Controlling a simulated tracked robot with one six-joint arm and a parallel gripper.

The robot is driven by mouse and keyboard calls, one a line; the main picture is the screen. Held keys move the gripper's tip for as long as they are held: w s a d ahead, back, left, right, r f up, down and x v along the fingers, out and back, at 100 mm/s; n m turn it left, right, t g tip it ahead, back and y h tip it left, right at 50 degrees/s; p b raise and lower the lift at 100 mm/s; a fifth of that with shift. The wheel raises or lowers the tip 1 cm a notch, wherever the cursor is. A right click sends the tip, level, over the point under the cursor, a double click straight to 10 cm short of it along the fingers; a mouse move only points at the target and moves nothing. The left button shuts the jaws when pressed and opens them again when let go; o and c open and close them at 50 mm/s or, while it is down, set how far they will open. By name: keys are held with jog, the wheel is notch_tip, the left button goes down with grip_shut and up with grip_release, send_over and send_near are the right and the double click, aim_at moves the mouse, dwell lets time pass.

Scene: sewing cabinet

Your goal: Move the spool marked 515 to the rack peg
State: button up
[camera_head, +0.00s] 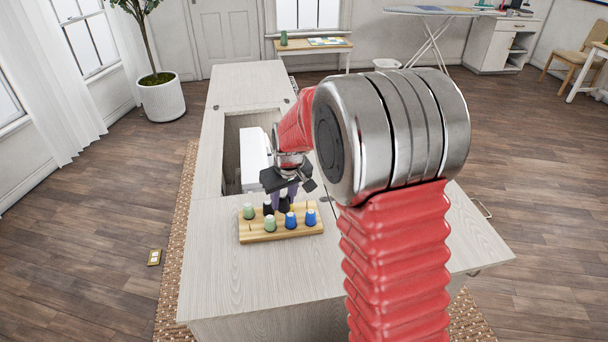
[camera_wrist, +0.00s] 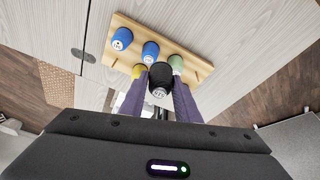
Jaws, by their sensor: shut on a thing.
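A black spool (camera_wrist: 161,78) is between the two purple fingers of my gripper (camera_wrist: 160,88) in the wrist view. The fingers are shut on it. Its end carries a pale mark too small to read, so I cannot tell whether it says 515. In the head view my gripper (camera_head: 284,198) is over the back row of the wooden peg rack (camera_head: 254,238), and the held spool is partly hidden by it. I cannot tell whether the spool is clear of its peg. The rack also shows in the wrist view (camera_wrist: 118,22).
Two blue spools (camera_head: 291,220) and a green spool (camera_head: 270,224) stand in the rack's front row. Another green spool (camera_head: 248,211) and a black spool (camera_head: 268,208) stand at the back left. A cabinet opening with a white machine (camera_head: 254,160) lies behind. The front cabinet top is clear.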

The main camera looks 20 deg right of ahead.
jog(key=w+d+r+n+y, duration=0.1)
jog(key=w+d+n, duration=0.3)
jog(key=d, duration=0.6)
jog(key=w, duration=0.2)
jog(key=shift+w+n, duration=0.35)
jog(key=shift+n, duration=0.05)
notch_tip(320, 180, down, 4)
jog(key=shift+f, duration=0.2)
jog(key=shift+s, duration=0.2)
jog(key=shift+f, duration=2.35)
dwell(1.0)
jog(key=o, duration=1.1)
